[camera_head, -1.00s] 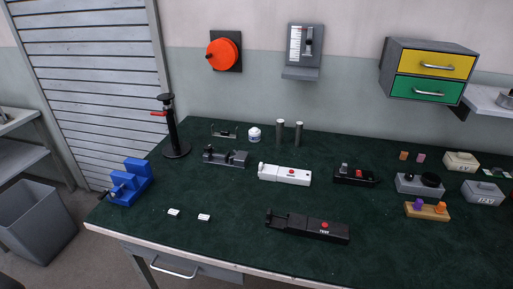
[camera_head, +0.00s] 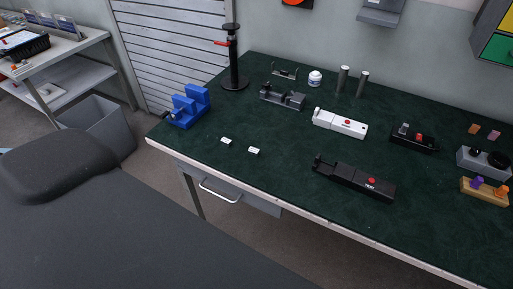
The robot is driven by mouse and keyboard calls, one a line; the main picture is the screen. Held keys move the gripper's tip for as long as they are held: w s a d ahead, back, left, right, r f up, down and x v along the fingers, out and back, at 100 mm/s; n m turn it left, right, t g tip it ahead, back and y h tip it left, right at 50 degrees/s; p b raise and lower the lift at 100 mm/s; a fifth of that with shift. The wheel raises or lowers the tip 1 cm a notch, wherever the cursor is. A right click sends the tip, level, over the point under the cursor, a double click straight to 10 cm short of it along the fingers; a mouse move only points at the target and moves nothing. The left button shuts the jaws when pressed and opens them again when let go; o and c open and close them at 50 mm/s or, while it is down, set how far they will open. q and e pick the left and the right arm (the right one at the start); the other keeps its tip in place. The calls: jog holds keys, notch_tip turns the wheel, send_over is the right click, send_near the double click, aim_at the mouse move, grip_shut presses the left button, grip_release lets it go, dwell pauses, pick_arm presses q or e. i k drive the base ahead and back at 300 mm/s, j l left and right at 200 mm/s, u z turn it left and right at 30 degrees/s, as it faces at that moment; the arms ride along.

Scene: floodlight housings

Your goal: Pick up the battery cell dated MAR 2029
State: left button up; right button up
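No date reading MAR 2029 is legible in the head view. Two upright grey metal cylinders, the left one (camera_head: 343,79) and the right one (camera_head: 362,85), stand side by side, slightly apart, at the back of the green-topped bench (camera_head: 290,185); they look like cells, but I cannot tell for sure. Two small white blocks with dark marks, the left one (camera_head: 226,141) and the right one (camera_head: 254,150), lie near the front edge; their marks are too small to read. Neither of my grippers is in view.
A blue vise-like block (camera_head: 188,107), black stand (camera_head: 234,65), grey fixture (camera_head: 283,97), white device (camera_head: 340,123), black tester (camera_head: 354,178) and white jar (camera_head: 315,78) stand on the bench. A grey bin (camera_head: 97,126) and shelf cart (camera_head: 62,72) are left.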

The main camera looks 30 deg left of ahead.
aim_at(253, 151)
jog(key=k+j+u, duration=0.1)
jog(key=j+u, duration=0.2)
jog(key=j, duration=0.3)
jog(key=j+u, duration=0.3)
jog(key=j, duration=0.35)
